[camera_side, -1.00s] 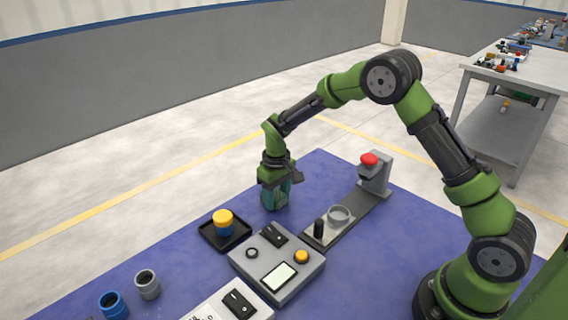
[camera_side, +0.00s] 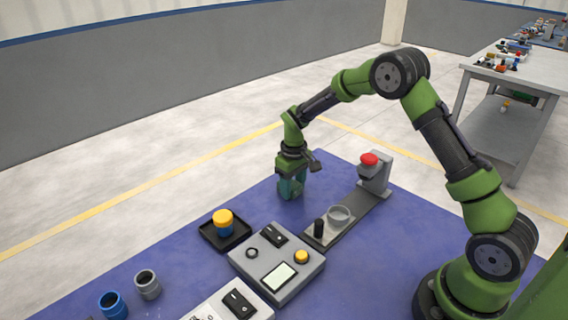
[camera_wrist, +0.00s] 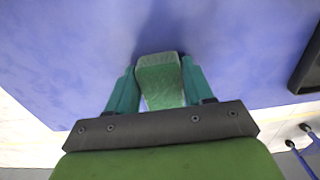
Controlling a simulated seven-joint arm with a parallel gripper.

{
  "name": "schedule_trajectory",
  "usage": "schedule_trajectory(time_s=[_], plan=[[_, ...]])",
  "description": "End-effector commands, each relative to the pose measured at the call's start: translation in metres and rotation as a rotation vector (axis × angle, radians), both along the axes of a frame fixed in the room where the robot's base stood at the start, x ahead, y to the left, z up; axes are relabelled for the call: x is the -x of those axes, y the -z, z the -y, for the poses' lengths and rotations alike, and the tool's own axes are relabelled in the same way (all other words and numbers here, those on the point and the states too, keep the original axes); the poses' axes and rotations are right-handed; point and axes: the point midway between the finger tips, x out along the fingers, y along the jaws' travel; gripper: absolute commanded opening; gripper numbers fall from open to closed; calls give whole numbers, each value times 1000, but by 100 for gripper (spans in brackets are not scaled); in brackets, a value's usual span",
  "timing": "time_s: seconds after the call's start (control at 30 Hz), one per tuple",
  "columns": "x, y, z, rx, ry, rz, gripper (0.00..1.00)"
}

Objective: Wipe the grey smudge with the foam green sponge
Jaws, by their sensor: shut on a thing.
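My gripper (camera_side: 291,186) is over the far part of the blue-purple table, left of the red-button stand. In the wrist view its two teal fingers (camera_wrist: 159,88) are shut on the foam green sponge (camera_wrist: 160,68), one finger on each side. In the side view the sponge is hard to tell apart from the teal fingers. The sponge is low, at or close to the table top; I cannot tell whether it touches. I see no grey smudge in either view.
A grey control box (camera_side: 277,262) with a yellow button stands nearer the camera. A black tray (camera_side: 237,241) holds a stacked yellow and blue piece (camera_side: 223,222). A grey stand with a red button (camera_side: 370,160) is at right. Blue (camera_side: 113,305) and grey (camera_side: 147,284) pipes stand at front left.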

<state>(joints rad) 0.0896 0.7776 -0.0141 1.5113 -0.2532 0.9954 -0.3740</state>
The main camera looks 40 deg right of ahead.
Motion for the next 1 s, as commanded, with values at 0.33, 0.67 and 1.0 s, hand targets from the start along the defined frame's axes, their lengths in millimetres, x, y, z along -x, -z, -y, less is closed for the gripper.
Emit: schedule_trajectory(time_s=[0.33, 0.67, 1.0], plan=[[0, -40, -1, 1, -1, 2, 23], [0, -70, -1, 0, 0, 2, 23], [0, -81, -1, 0, -1, 1, 23]])
